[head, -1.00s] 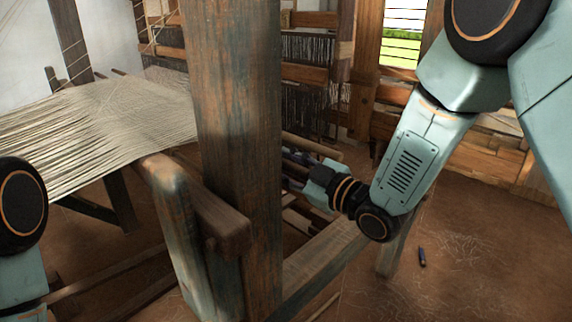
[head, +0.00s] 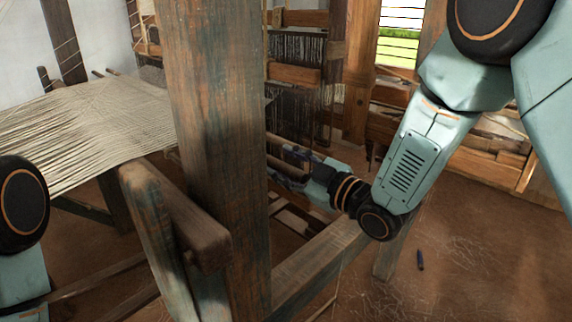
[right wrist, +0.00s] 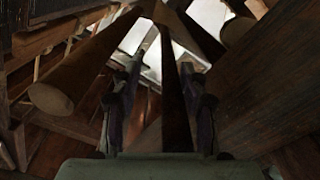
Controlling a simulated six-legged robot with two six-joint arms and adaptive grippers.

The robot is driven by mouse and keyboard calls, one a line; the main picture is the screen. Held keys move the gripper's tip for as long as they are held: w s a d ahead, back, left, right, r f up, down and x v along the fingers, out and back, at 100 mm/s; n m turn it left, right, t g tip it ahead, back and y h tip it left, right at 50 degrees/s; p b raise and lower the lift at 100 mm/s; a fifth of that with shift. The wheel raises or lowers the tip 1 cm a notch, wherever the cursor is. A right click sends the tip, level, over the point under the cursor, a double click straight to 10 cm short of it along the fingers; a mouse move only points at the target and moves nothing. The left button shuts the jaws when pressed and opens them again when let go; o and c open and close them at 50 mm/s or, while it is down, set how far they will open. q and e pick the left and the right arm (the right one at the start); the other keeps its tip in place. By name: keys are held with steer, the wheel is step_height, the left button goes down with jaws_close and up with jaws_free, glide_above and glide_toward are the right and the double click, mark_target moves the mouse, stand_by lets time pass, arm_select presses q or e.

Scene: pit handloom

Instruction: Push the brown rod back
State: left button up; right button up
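My right gripper (head: 284,165) is behind the big upright post, reaching in among the loom's rods. In the right wrist view its two fingers (right wrist: 162,85) stand apart. A dark brown rod (right wrist: 174,95) runs lengthwise in the gap between them; I cannot tell whether either finger touches it. A thicker, lighter brown rod (right wrist: 72,78) with a round cut end lies left of the fingers. I cannot tell which of these is the task's rod. My left gripper is out of view; only part of my left arm shows at the left edge.
Pale warp threads (head: 85,125) stretch at the left. A low rail (head: 315,265) runs below my right arm. A small dark object (head: 420,260) lies on the open floor.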

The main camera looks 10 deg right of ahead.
steer(key=v, duration=0.8)
steer(key=s+d+f+m+g+h+b, duration=0.1)
steer(key=s+f, duration=0.3)
steer(key=f, duration=0.6)
steer(key=s+f+m+g+h+b, duration=0.3)
steer(key=s+f+m, duration=0.1)
steer(key=f, duration=0.7)
steer(key=s+d+f+m+g+h+b, duration=0.1)
steer(key=s+f+m+g+h+b, duration=0.1)
steer(key=f, duration=0.8)
steer(key=shift+s+d+f+m+g+b, duration=0.35)
steer(key=shift+s+m+g, duration=0.25)
steer(key=shift+s, duration=0.5)
